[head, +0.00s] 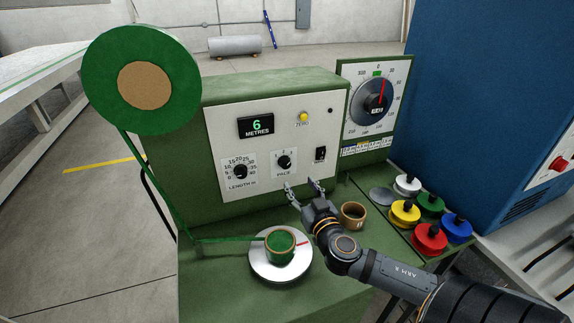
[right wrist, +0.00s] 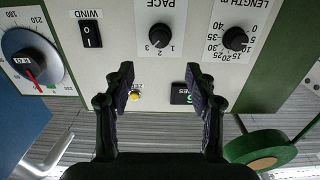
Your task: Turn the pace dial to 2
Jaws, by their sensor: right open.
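The pace dial (head: 285,161) is a black knob on a white plate in the lower middle of the panel, marked 1, 2 and 3. In the right wrist view, which is upside down, the pace dial (right wrist: 160,36) sits above and between the fingertips. Its pointer is too small to read surely. My right gripper (head: 302,186) is open and empty, below and a little right of the dial, apart from it. In the right wrist view my right gripper (right wrist: 160,72) has its fingers spread. My left gripper is out of view.
The length dial (head: 240,171) is left of the pace dial, and the wind switch (head: 320,154) is right of it. The display (head: 256,127) reads 6 metres. A green spool (head: 280,244) on a silver plate and a brown ring (head: 353,214) stand below the panel.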

